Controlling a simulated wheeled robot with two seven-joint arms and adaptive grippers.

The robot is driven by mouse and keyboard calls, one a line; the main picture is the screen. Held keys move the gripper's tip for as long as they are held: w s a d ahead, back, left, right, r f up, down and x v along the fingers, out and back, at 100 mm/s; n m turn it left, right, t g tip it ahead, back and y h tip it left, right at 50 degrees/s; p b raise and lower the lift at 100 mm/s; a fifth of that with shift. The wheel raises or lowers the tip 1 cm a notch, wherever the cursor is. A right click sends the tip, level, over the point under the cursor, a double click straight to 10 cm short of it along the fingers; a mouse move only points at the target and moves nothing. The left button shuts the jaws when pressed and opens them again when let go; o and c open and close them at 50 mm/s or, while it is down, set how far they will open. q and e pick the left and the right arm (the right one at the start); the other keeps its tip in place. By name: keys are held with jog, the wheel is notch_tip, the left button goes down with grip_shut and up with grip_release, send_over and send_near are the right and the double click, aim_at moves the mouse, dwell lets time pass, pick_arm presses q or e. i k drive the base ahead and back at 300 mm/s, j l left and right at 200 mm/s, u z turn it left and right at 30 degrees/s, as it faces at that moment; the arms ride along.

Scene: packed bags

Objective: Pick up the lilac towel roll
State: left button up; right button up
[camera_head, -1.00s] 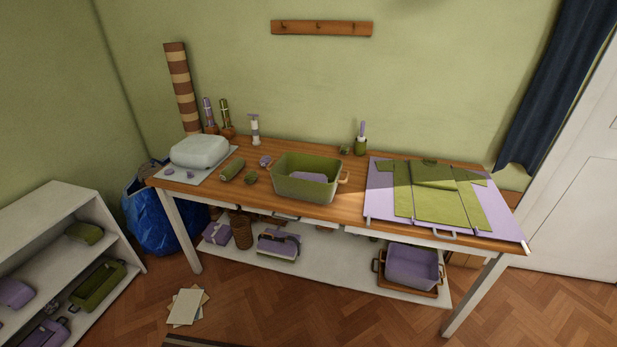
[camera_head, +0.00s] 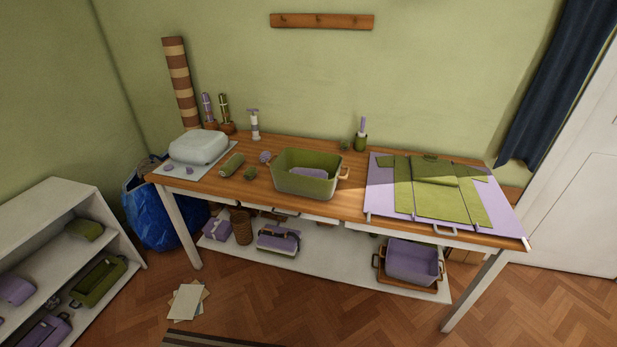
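I cannot tell for sure which lilac thing is the towel roll. A rounded lilac item (camera_head: 16,290) lies on the white shelf unit at the left. Another lilac item (camera_head: 310,173) lies inside the green basket (camera_head: 304,186) on the table, partly hidden by its wall. A lilac bundle with dark straps (camera_head: 279,240) lies on the table's lower shelf. A green roll (camera_head: 231,165) lies on the tabletop left of the basket. Neither of my grippers is in view.
The wooden table (camera_head: 347,205) stands against the wall. A lilac and green folded cloth or mat (camera_head: 378,198) covers its right end. Papers (camera_head: 186,301) lie on the floor near the white shelf unit (camera_head: 60,195). The floor in front of the table is mostly clear.

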aim_at(315, 172)
jog(key=i+l+u, duration=0.15)
jog(key=i+l, duration=0.9)
jog(key=l, duration=0.15)
